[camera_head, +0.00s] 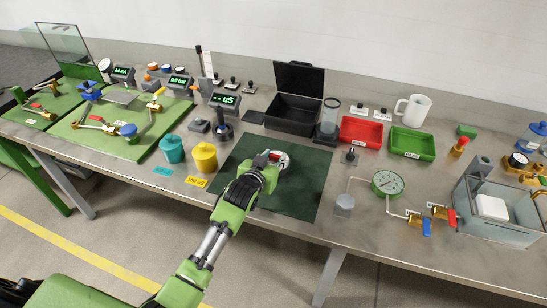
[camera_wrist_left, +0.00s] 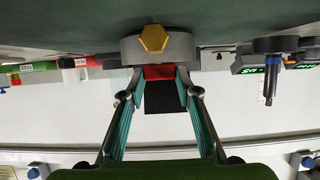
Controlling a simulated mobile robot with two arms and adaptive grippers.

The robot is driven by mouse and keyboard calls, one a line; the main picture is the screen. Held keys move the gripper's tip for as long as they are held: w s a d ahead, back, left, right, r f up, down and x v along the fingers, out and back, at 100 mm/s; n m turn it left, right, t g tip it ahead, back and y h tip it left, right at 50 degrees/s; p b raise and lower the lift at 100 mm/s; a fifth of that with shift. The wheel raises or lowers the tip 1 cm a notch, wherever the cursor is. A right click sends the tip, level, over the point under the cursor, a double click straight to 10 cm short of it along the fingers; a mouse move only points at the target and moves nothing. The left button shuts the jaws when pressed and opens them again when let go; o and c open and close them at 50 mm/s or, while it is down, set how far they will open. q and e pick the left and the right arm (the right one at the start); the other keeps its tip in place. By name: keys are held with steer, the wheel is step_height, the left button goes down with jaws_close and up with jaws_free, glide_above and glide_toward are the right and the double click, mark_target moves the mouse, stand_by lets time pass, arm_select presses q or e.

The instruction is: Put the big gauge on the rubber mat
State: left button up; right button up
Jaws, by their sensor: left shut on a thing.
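The rubber mat (camera_head: 308,188) is a dark green sheet flat on the middle of the bench; it fills the top of the left wrist view (camera_wrist_left: 160,12). My left gripper (camera_head: 270,160) is over the mat's upper middle, shut on what looks like the big gauge (camera_head: 284,160), a round silver-grey body. In the left wrist view the gauge (camera_wrist_left: 183,47) shows a brass hex fitting and a red part between the fingertips (camera_wrist_left: 165,80). It is at the mat's surface or very close to it; I cannot tell if it touches. Its dial is not clear. My right gripper is not in view.
A yellow pot (camera_head: 204,158) and a teal pot (camera_head: 172,149) stand left of the mat. A black open case (camera_head: 293,113) is behind it. A green-rimmed gauge (camera_head: 387,184) on piping stands at right. Red (camera_head: 360,130) and green (camera_head: 412,144) trays are behind right. The mat's front is clear.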

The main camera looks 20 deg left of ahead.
arm_select(q)
steer(key=o, duration=1.3)
steer(key=shift+f, duration=0.15)
steer(key=shift+s+r, duration=0.1)
steer(key=shift+r, duration=0.1)
steer(key=v, duration=1.1)
steer(key=shift+s+r+b, duration=0.25)
steer(key=shift+s+b, duration=0.1)
steer(key=shift+b, duration=0.05)
